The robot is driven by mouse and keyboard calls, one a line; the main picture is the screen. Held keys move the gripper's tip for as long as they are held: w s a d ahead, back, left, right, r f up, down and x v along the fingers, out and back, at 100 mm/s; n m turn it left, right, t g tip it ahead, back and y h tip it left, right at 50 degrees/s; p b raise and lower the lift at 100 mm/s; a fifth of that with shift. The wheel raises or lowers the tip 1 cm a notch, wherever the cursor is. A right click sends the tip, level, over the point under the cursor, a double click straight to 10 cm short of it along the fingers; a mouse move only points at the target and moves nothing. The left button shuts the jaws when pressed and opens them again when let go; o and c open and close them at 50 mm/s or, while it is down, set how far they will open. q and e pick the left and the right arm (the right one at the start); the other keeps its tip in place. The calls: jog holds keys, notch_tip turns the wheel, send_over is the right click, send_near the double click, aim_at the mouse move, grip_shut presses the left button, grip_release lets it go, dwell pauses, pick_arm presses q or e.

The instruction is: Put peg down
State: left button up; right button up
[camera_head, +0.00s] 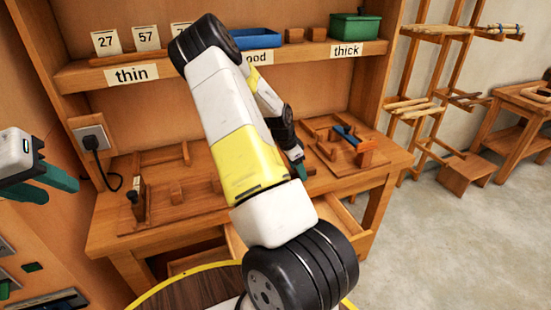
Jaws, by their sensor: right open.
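My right gripper (299,168) is over the right part of the workbench (195,222), beside a wooden fixture board (345,172); its green fingertips show only in part, and the gap between them is mostly hidden. My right arm crosses the middle of the view and hides the bench behind it. I cannot single out the peg for certain; small upright wooden pieces stand on the bench, one of them left of the arm (176,192). My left gripper (62,188) is at the left edge, away from the bench, its green fingers apart and empty.
The shelf above carries a blue tray (262,40), two wooden blocks, a green box (354,27), number cards and the labels "thin" and "thick". A blue-handled tool (346,134) lies on the right board. A wooden rack stands right; open floor lies in front of it.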

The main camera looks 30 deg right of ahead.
jog(key=v, duration=1.1)
jog(key=s+a+r+n+t+y, duration=0.1)
jog(key=s+a+r+n+y, duration=0.1)
jog(key=s+a+r+n, duration=0.3)
jog(key=a+r+n+t+y, duration=0.1)
jog(key=a+r+y, duration=0.15)
jog(key=a, duration=0.55)
jog(key=s+a+r+n+t+y, duration=0.1)
jog(key=s+a+r+n+y, duration=0.15)
jog(key=a+r, duration=0.3)
jog(key=s+a+r+n+t, duration=0.1)
jog(key=s+a+r+n, duration=0.3)
jog(key=s+n, duration=0.1)
jog(key=s+a+r+n+t, duration=0.2)
jog(key=s+a+r+n, duration=0.3)
jog(key=s, duration=0.3)
jog(key=shift+s+r+n+t+h, duration=0.3)
jog(key=shift+n+h, duration=0.1)
jog(key=shift+n, duration=0.05)
jog(key=shift+d, duration=0.15)
